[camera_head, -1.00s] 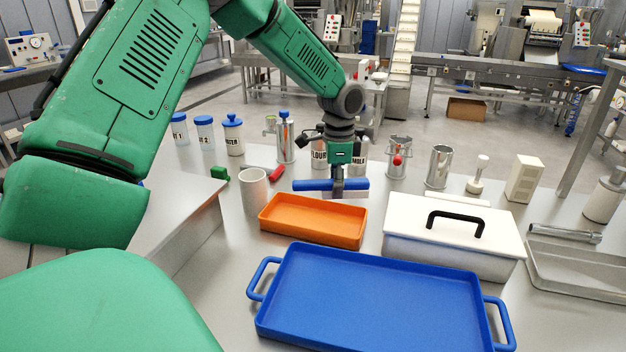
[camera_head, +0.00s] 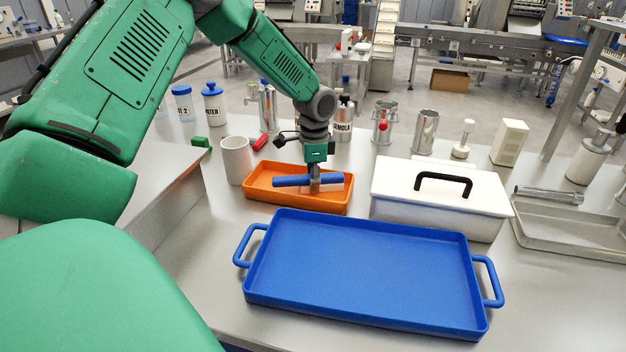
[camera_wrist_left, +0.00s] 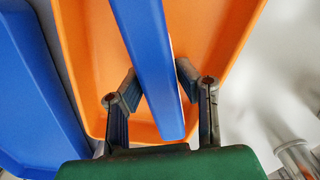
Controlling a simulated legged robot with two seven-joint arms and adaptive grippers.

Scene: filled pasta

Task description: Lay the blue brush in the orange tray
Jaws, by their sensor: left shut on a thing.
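The blue brush (camera_head: 290,181) is a long blue bar with a pale lower part. My left gripper (camera_head: 314,184) is shut on it near its middle and holds it over the orange tray (camera_head: 258,196). In the left wrist view the brush (camera_wrist_left: 150,60) runs lengthwise between the two fingers of the gripper (camera_wrist_left: 160,95), with the orange tray (camera_wrist_left: 95,60) beneath. Whether the brush touches the tray floor cannot be told. My right gripper is not in view.
A large blue tray (camera_head: 360,270) lies in front of the orange tray. A white lidded box (camera_head: 400,182) with a black handle stands to the right. A pale cup (camera_head: 236,160) stands close on the left. Canisters and metal tools line the back.

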